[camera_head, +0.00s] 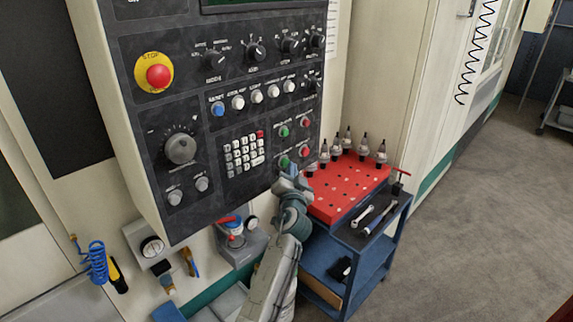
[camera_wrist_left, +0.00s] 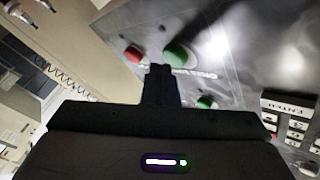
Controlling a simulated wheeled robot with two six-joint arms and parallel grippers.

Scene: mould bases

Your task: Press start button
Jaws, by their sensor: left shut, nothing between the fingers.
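The dark control panel (camera_head: 215,100) carries two green buttons on its lower right, an upper one (camera_head: 284,131) and a lower one (camera_head: 284,162). The labels are too blurred to tell which is the start button. My left gripper (camera_head: 287,171) is shut and empty, with its tips close by the lower green button. In the left wrist view the shut fingertips (camera_wrist_left: 160,70) appear just beside the larger green button (camera_wrist_left: 178,55). I cannot tell whether they touch it. A smaller green button (camera_wrist_left: 205,102) is to the right of the fingers. My right gripper is not in view.
Red buttons (camera_head: 304,152) sit right of the green ones, and a keypad (camera_head: 244,155) is to their left. A red and yellow stop button (camera_head: 158,76) is at upper left. A blue cart with a red top (camera_head: 345,190) holding several tool holders stands close right of my arm.

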